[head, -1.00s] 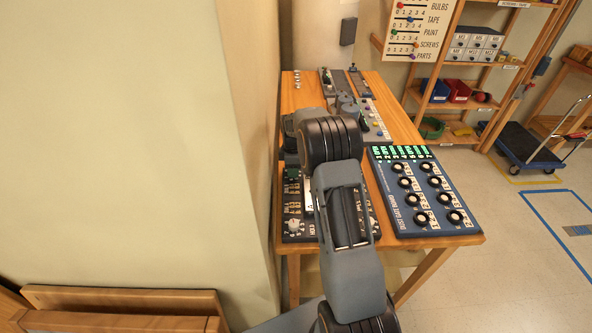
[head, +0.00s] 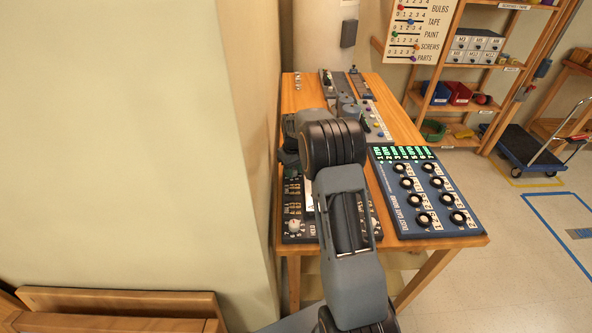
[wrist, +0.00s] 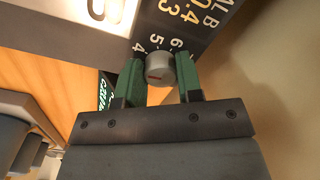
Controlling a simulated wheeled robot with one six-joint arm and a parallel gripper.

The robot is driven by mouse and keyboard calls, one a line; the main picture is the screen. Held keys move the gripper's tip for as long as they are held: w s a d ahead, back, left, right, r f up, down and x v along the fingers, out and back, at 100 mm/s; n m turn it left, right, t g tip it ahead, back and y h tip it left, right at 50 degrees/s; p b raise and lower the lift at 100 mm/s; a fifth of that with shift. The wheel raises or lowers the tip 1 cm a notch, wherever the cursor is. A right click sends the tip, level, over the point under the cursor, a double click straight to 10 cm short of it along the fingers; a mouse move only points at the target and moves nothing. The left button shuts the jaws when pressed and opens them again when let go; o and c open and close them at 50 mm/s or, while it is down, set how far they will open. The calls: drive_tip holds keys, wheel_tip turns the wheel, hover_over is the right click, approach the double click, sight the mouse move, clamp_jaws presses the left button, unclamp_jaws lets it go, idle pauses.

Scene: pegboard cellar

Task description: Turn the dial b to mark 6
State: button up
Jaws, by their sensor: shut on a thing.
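In the wrist view a small grey round dial (wrist: 160,69) with a short red line on its face sits on a dark panel (wrist: 200,22). The white numbers 4, 5 and 6 show around its far side, and the red line's exact reading is unclear. No letter b is legible beside it. My gripper (wrist: 158,78) has its two green fingers shut on the dial, one on each side. In the head view my arm covers much of the dark panel with dials (head: 293,238) at the left of the table, and the held dial cannot be made out.
A blue board (head: 400,212) with several round knobs lies at the table's right front. More small panels stand at the back of the wooden table (head: 398,112). A beige wall (head: 240,150) stands close on the left. Open floor (head: 500,240) lies to the right.

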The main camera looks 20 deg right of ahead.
sight(294, 171)
drive_tip(key=m, duration=0.4)
drive_tip(key=shift+s+a+f+m, duration=0.15)
drive_tip(key=shift+m, duration=2.45)
drive_tip(key=shift+b, duration=0.3)
drive_tip(key=o, duration=0.9)
drive_tip(key=shift+r, duration=0.25)
drive_tip(key=shift+r, duration=0.25)
drive_tip(key=r, duration=1.3)
drive_tip(key=shift+d, duration=0.2)
